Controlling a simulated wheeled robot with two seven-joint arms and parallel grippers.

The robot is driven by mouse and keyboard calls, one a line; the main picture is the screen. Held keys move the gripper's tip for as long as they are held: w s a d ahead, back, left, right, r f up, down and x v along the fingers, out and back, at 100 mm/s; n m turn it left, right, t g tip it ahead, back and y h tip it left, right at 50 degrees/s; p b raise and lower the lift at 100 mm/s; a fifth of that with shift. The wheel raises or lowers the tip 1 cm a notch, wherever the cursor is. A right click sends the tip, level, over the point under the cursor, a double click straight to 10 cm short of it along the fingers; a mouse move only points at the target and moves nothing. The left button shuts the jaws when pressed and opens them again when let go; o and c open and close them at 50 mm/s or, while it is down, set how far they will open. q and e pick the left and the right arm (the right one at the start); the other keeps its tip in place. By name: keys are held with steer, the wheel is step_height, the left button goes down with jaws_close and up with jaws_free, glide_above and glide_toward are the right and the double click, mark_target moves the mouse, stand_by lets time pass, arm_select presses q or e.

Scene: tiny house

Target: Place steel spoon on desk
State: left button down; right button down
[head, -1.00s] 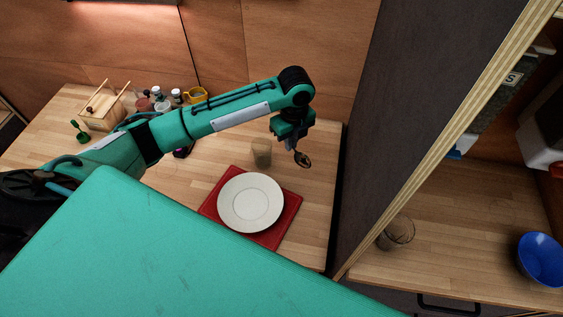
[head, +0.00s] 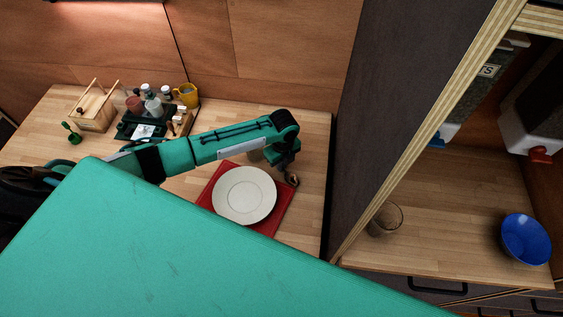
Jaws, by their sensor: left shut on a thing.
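The steel spoon (head: 292,180) shows as a small dark bowl just below my left gripper (head: 286,170), at the right of the plate. My left gripper is shut on the spoon and hangs low over the desk (head: 311,147). The spoon's handle is hidden by the gripper. I cannot tell whether the spoon touches the desk or the red mat's edge. My right gripper is not in view.
A white plate (head: 245,195) lies on a red mat (head: 278,213). A wooden box (head: 93,112), bottles and a yellow mug (head: 187,95) stand at the back. A dark partition (head: 375,110) borders the desk on the right.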

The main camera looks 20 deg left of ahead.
arm_select(q)
steer(key=shift+f, duration=0.15)
steer(key=c, duration=1.6)
jaws_free()
step_height(320, 180, up, 12)
steer(key=b, duration=0.1)
steer(key=shift+w+r+b, duration=0.2)
steer(key=shift+r+b, duration=0.05)
steer(key=shift+b, duration=0.15)
steer(key=shift+d, duration=0.1)
